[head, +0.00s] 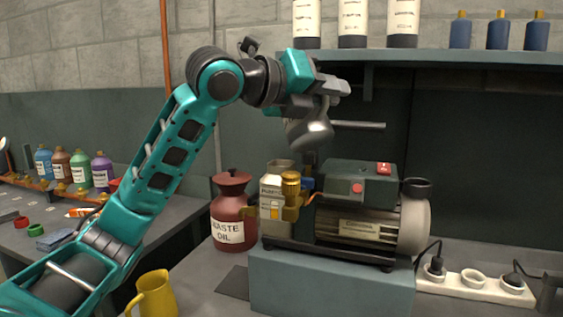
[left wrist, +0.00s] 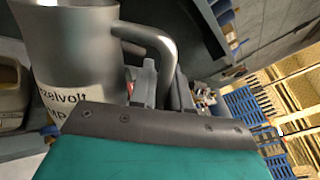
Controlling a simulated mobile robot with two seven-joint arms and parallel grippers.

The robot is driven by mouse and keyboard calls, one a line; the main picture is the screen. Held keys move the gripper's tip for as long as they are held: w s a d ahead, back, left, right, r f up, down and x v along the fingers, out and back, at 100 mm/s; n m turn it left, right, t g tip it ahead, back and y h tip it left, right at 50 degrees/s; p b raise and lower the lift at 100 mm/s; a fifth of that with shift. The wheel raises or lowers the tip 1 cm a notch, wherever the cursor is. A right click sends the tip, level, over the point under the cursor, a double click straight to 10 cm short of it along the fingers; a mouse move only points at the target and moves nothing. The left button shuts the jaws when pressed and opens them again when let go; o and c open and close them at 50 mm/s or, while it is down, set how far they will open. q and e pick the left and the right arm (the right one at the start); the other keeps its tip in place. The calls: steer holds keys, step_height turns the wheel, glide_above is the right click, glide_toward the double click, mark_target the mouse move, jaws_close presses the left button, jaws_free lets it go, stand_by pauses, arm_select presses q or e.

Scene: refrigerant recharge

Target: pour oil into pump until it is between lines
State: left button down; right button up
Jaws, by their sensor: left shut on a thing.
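The vacuum pump (head: 345,215), with a dark body and a grey rounded right end, stands on a grey block. Its oil window (head: 274,207) is on the left end, too small to read the level or lines. My left gripper (head: 324,98) is shut on the handle of a grey metal oil jug (head: 312,132), which hangs tilted above the pump's left part. No oil stream can be made out. The jug also shows in the left wrist view (left wrist: 70,42), with its handle and a partly hidden label. My right gripper is not in view.
A red waste oil can (head: 230,228) stands left of the pump. A yellow jug (head: 154,295) is at the front left. A shelf (head: 450,57) with bottles runs above. A power strip (head: 475,287) lies at the right. Coloured bottles (head: 80,168) stand on the left bench.

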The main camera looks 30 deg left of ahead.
arm_select(q)
steer(key=d+f+m, duration=0.1)
steer(key=m, duration=0.1)
steer(key=s+d+f+m+t, duration=0.1)
steer(key=f+m, duration=0.1)
steer(key=s+d+f+m+p, duration=0.1)
steer(key=m, duration=0.2)
steer(key=shift+d+f+t, duration=0.15)
steer(key=shift+f+t, duration=0.1)
steer(key=shift+t, duration=0.15)
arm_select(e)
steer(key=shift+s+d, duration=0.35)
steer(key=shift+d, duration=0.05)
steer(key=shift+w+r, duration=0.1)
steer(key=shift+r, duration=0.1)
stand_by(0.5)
arm_select(q)
step_height(320, 180, up, 6)
steer(key=p, duration=0.6)
steer(key=shift+p, duration=0.35)
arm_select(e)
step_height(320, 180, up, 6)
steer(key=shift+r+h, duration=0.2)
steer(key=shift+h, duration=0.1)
